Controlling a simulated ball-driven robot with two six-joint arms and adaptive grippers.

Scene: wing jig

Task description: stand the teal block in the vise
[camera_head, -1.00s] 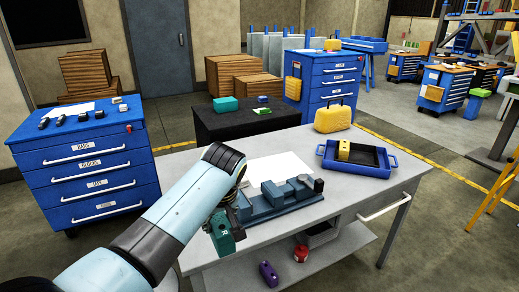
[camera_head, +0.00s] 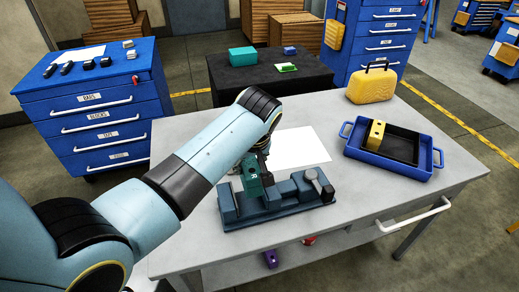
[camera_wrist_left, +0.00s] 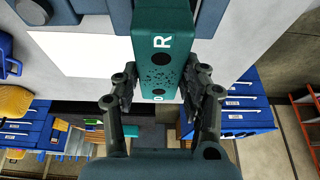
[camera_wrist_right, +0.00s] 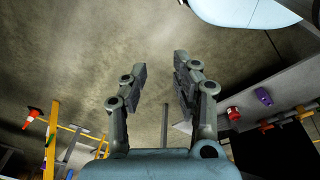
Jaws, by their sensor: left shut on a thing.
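The teal block (camera_head: 252,180), marked with an R, is held by my left gripper (camera_head: 248,158) over the blue-grey vise (camera_head: 232,213) on the grey table. In the left wrist view the block (camera_wrist_left: 161,60) sits between the two fingers of my left gripper (camera_wrist_left: 160,88), and part of the vise (camera_wrist_left: 90,7) shows at the top edge. The block looks upright in the head view. I cannot tell whether its lower end touches the vise; the arm and jaws hide part of it. My right gripper (camera_wrist_right: 158,68) is open and empty, away from the vise.
A white sheet (camera_head: 300,147) lies behind the vise. A blue tray (camera_head: 387,168) with a yellow block (camera_head: 376,134) is to the right, with a yellow case (camera_head: 371,86) behind it. A red item (camera_wrist_right: 233,113) and a purple item (camera_wrist_right: 263,96) show in the right wrist view.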

